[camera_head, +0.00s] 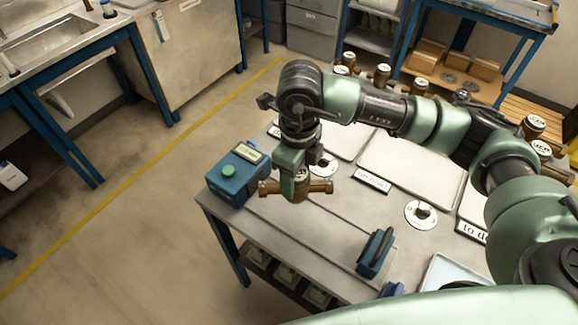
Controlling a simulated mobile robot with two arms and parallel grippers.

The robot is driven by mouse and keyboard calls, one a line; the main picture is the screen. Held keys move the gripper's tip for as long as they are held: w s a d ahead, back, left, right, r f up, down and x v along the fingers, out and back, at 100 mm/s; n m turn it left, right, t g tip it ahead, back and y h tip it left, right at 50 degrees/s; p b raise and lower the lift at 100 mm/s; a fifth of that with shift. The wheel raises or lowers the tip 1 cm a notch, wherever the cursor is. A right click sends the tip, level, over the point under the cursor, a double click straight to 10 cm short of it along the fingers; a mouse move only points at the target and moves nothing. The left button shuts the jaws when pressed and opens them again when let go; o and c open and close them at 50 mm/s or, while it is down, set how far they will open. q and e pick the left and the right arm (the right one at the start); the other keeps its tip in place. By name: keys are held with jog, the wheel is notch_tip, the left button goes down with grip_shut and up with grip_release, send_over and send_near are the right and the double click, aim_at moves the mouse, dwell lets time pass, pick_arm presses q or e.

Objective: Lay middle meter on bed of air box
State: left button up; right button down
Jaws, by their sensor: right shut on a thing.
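My right gripper (297,180) points down and is shut on a brass meter (320,187), whose two pipe ends stick out left and right. The gripper hides much of the meter's middle. The air box (232,180) is blue with a green button and a small display, and stands at the table's left corner. Its bed (318,232) is a long grey strip running from the box to a blue end block (375,253). The meter is over the bed's box end, just right of the box; I cannot tell whether it touches the bed. My left gripper is not in view.
Several other brass meters (535,124) stand along the back right. Pale trays (410,170), a sign (372,180) and a round white disc (421,216) lie on the table behind the bed. The bed between meter and end block is clear.

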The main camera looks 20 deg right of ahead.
jog(key=m, duration=0.2)
jog(key=w+m, duration=0.1)
jog(key=m, duration=0.1)
jog(key=shift+a+r+p, duration=0.25)
jog(key=shift+a+p, duration=0.05)
jog(key=shift+a, duration=0.1)
jog(key=m, duration=0.3)
jog(key=shift+w+a+f+m, duration=0.15)
jog(key=shift+w+a+m, duration=0.05)
jog(key=shift+a+m, duration=0.1)
jog(key=shift+d+f+b, duration=0.1)
jog(key=shift+f+b, duration=1)
jog(key=shift+f, duration=1.35)
jog(key=shift+f+b, duration=0.1)
jog(key=shift+b, duration=0.25)
jog(key=shift+f+b, duration=0.3)
jog(key=shift+b, duration=0.05)
jog(key=shift+f+b, duration=0.6)
jog(key=shift+f+b, duration=0.3)
jog(key=shift+b, duration=0.05)
